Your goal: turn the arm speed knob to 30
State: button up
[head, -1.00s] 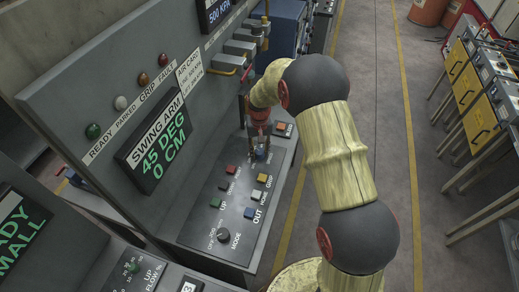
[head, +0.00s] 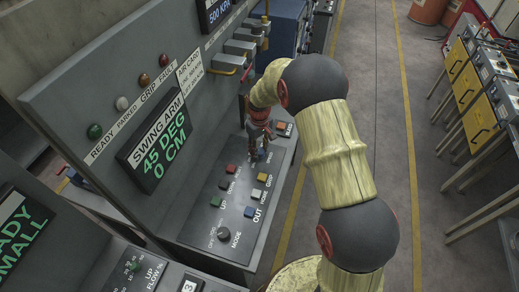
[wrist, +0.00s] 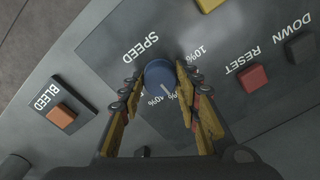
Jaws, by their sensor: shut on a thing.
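The arm speed knob (wrist: 160,76) is a round blue knob in the middle of the wrist view, beside the word SPEED. A pale pointer line on it points toward the lower edge of the picture, near partly covered percent marks. A 10% mark shows to its upper right and a 40% mark below it. My gripper (wrist: 160,82) is shut on the knob, one yellow finger on each side. In the head view my gripper (head: 261,141) is at the far end of the sloped panel, and the knob is mostly hidden there.
An orange BLEED button (wrist: 61,116) lies left of the fingers in the wrist view. A red RESET button (wrist: 253,77), a dark DOWN button (wrist: 300,48) and a yellow button (wrist: 208,4) lie to the right. The SWING ARM display (head: 160,147) reads 45 DEG, 0 CM.

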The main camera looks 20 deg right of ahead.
dwell(0.3)
jog(key=o, duration=1.2)
jog(key=shift+c, duration=0.2)
notch_tip(320, 180, up, 12)
